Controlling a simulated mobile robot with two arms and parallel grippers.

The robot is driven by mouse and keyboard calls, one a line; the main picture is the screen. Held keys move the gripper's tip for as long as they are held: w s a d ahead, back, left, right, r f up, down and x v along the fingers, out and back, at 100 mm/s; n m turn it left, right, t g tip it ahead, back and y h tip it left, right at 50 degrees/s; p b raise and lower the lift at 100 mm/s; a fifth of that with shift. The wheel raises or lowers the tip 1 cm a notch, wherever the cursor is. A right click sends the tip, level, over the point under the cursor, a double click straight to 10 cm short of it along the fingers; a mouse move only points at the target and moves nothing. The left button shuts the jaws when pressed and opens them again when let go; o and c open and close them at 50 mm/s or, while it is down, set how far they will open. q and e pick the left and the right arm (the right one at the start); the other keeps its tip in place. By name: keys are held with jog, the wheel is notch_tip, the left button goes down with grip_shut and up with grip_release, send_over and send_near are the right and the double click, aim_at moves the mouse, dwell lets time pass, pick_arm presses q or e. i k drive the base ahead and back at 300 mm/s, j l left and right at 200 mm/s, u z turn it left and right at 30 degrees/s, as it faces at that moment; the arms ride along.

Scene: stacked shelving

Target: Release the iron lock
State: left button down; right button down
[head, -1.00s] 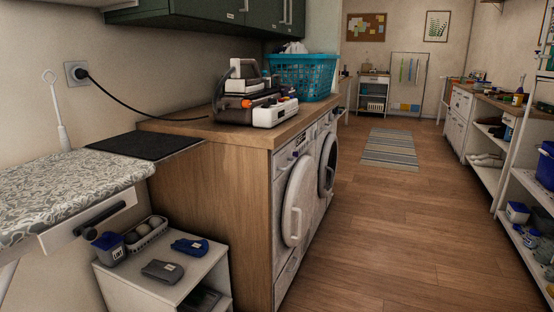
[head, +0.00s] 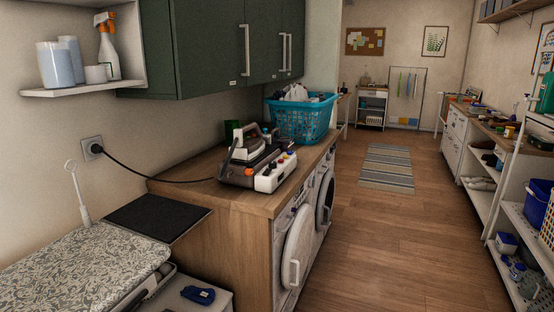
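In the head view a steam iron (head: 248,141) sits on its station (head: 256,169) on the wooden counter above the washing machines. The station has a light body, dark parts and small coloured buttons on its front side. The iron lock is too small to make out. A black cord runs from the station to a wall socket (head: 91,149). Neither of my grippers is in view.
A turquoise laundry basket (head: 300,120) stands behind the iron on the counter (head: 205,185). A patterned ironing board (head: 85,265) is at the lower left. Green cabinets (head: 210,50) hang above. The wooden floor (head: 395,240) is clear to the right.

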aim_at(268, 137)
jog(key=i+l+u, duration=0.1)
jog(key=i+l, duration=0.3)
jog(key=i+l+u, duration=0.1)
jog(key=i+l, duration=0.35)
jog(key=i+l+u, duration=0.1)
jog(key=i+l, duration=0.4)
jog(key=i+l+u, duration=0.1)
jog(key=i+l, duration=0.3)
jog(key=i+l+u, duration=0.1)
jog(key=i+l, duration=0.3)
jog(key=l, duration=0.25)
jog(key=i+l+u, duration=0.1)
jog(key=i+l, duration=0.25)
jog(key=l, duration=0.25)
